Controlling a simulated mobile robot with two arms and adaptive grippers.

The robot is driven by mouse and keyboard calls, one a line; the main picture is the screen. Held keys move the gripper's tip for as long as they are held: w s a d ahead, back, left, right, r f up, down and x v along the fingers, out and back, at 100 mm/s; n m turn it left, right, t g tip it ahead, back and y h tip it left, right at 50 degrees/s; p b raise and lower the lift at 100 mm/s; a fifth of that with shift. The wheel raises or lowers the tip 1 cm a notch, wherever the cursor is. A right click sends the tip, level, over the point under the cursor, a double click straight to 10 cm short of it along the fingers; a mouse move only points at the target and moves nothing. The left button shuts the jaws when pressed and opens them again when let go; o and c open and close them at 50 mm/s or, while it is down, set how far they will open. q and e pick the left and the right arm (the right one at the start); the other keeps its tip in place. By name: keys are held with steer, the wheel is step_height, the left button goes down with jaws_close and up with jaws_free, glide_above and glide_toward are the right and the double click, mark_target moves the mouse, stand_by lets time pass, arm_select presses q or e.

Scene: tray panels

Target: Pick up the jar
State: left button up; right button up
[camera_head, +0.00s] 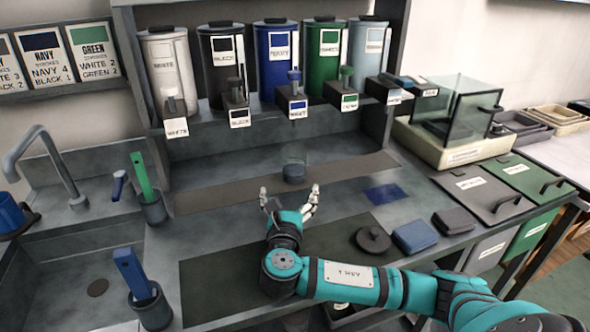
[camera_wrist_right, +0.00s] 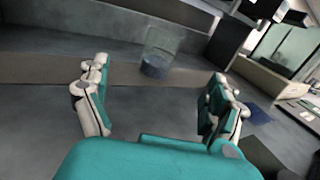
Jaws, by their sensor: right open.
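The jar (camera_head: 294,172) is small and clear with dark contents in its lower part. It stands upright on the brown-grey strip at the back of the counter, below the dispensers. My right gripper (camera_head: 290,200) is open, just in front of the jar, with its fingers spread to either side and nothing between them. In the right wrist view the jar (camera_wrist_right: 157,57) shows beyond the open fingers (camera_wrist_right: 160,100), apart from them and roughly centred. My left gripper is not in view.
Labelled dispensers (camera_head: 273,55) line the back above the jar. A cup with a green-handled tool (camera_head: 152,208) stands to the left. A dark round lid (camera_head: 373,240) and a blue sponge (camera_head: 414,235) lie to the right. A glass case (camera_head: 455,110) stands at the back right.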

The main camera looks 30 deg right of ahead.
mark_target(294, 165)
steer(key=x, duration=0.2)
steer(key=r+x, duration=0.1)
steer(key=x, duration=0.1)
steer(key=shift+w+d, duration=0.15)
steer(key=shift+d, duration=0.05)
steer(key=x, duration=0.5)
steer(key=shift+f, duration=0.25)
steer(key=shift+x, duration=0.85)
steer(key=x, duration=0.3)
steer(key=shift+w+d+f, duration=0.15)
steer(key=shift+d+f, duration=0.05)
steer(key=shift+d, duration=0.2)
steer(key=shift+w+d, duration=0.3)
steer(key=shift+w, duration=0.1)
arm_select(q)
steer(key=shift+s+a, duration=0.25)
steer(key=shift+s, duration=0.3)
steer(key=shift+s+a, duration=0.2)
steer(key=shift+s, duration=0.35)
arm_select(e)
steer(key=shift+c, duration=0.8)
steer(key=c, duration=1.3)
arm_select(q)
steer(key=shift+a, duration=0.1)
arm_select(e)
steer(key=shift+c, duration=1.4)
